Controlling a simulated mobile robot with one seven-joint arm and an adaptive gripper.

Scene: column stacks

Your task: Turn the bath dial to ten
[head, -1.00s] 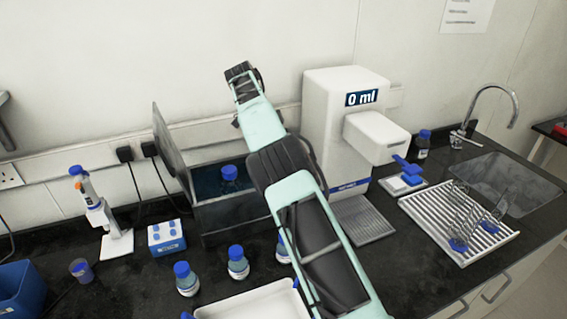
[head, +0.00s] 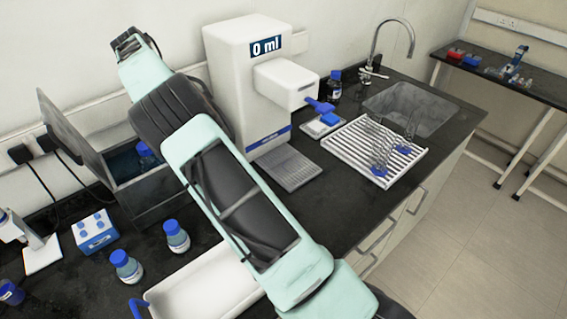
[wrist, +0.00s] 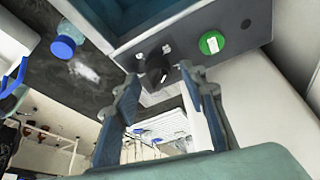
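The bath (head: 150,207) is a dark grey box with its lid (head: 70,125) raised, and a blue-capped bottle (head: 146,152) stands in it. My arm covers part of the bath in the head view, and its dial cannot be made out there. In the wrist view the bath's front panel (wrist: 185,68) carries a black dial (wrist: 157,66) and a green button (wrist: 212,43). My gripper (wrist: 160,76) is open, its two fingers apart and empty. The dial shows just beyond the gap between the fingertips. I cannot tell whether they touch it, and the dial's marks are not readable.
Blue-capped bottles (head: 127,267) and a white tray (head: 205,285) stand before the bath. A blue rack (head: 94,232) is at left. A white dispenser (head: 240,80) reading 0 ml stands right of the bath, then a drying rack (head: 365,150) and sink (head: 410,108).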

